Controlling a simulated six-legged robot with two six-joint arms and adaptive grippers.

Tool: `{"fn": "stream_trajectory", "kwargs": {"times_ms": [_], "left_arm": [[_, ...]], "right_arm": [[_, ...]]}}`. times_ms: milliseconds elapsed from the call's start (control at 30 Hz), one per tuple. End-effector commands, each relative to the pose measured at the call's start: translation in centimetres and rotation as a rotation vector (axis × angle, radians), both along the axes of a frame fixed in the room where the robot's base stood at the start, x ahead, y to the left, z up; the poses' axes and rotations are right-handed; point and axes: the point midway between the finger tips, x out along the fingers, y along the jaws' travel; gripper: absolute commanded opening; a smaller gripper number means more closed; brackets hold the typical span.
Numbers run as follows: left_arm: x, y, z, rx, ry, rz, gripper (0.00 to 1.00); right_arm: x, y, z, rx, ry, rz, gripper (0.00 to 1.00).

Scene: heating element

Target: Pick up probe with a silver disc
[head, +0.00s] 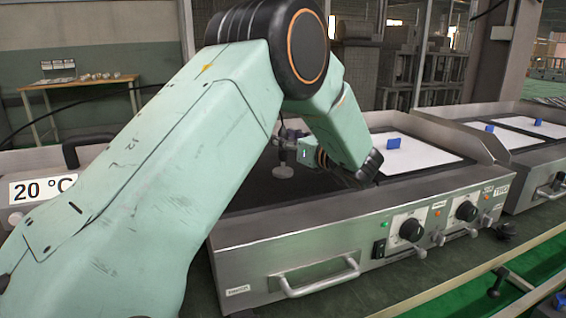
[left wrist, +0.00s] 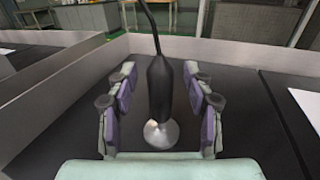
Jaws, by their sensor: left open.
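The probe (left wrist: 160,92) stands upright on the dark hot plate in the left wrist view. It has a black handle, a cable rising from its top and a silver disc (left wrist: 161,134) at its foot. My left gripper (left wrist: 160,95) is open, with one finger on each side of the black handle. Gaps show between the fingers and the handle. In the head view the silver disc (head: 283,171) rests on the plate left of my left gripper; my arm hides much of the probe. My right gripper is not in view.
The griddle (head: 300,225) has raised metal walls around the dark plate, and knobs and a handle in front. A white sheet with a blue block (head: 393,143) covers its right part. A second griddle (head: 530,130) stands at right. A 20 °C sign (head: 43,188) is at left.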

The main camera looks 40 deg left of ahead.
Motion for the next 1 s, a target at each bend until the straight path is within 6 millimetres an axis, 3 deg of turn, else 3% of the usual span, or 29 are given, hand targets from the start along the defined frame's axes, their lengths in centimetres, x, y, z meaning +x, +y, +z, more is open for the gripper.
{"fn": "stream_trajectory", "kwargs": {"times_ms": [367,900,1000], "left_arm": [[0.17,0.91,0.14,0.002,-0.001,-0.001,0.5],[0.16,0.89,0.12,0.002,-0.001,0.0,0.04],[0.16,0.89,0.12,0.002,-0.001,0.0,0.0]], "right_arm": [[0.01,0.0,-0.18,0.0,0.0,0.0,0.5],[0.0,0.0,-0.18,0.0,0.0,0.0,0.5],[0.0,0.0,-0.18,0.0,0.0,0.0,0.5]]}}
